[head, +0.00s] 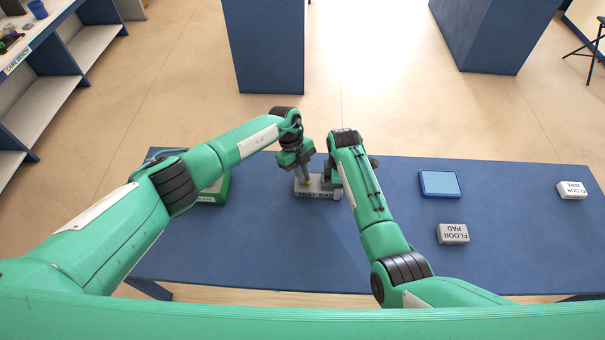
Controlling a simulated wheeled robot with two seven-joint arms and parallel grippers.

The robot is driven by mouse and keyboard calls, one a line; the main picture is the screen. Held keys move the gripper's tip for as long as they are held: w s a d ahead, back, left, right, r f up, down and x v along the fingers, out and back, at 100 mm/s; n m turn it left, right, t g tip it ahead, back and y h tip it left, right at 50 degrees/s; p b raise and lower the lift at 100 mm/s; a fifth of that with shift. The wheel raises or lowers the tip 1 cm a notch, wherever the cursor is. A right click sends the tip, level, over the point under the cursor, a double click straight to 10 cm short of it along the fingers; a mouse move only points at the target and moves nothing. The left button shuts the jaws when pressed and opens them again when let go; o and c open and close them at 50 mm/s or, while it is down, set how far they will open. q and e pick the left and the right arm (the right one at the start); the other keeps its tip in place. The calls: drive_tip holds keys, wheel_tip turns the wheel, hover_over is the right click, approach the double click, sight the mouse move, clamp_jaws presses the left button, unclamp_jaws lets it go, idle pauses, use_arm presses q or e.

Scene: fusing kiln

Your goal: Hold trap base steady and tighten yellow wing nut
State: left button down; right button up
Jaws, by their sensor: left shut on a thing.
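The trap base (317,193) is a light grey block on the blue table, partly covered by my grippers. A small yellow spot, the wing nut (308,182), shows on top of it. My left gripper (305,174) points down from above and is shut on the yellow wing nut. My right gripper (335,182) is at the right end of the trap base, largely hidden behind its own arm. I cannot see whether its fingers are closed on the base.
The blue table (300,250) is mostly clear in front. A green box (215,192) is partly behind my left arm. A blue-topped pad (440,184), a floor pad block (453,234) and a floor wipe block (572,190) lie to the right. Shelves (60,80) stand at far left.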

use_arm(q)
drive_tip(key=m+y, duration=0.1)
drive_tip(key=m, duration=0.2)
drive_tip(key=m+g+y, duration=0.1)
drive_tip(key=m, duration=0.2)
drive_tip(key=shift+w+d, duration=0.1)
drive_tip(key=shift+d, duration=0.1)
drive_tip(key=shift+m, duration=0.3)
drive_tip(key=c, duration=1.5)
unclamp_jaws()
drive_tip(key=shift+r, duration=0.15)
drive_tip(key=v, duration=1.1)
drive_tip(key=shift+w+d+r, duration=0.15)
drive_tip(key=shift+w+r, duration=0.1)
drive_tip(key=shift+r, duration=0.15)
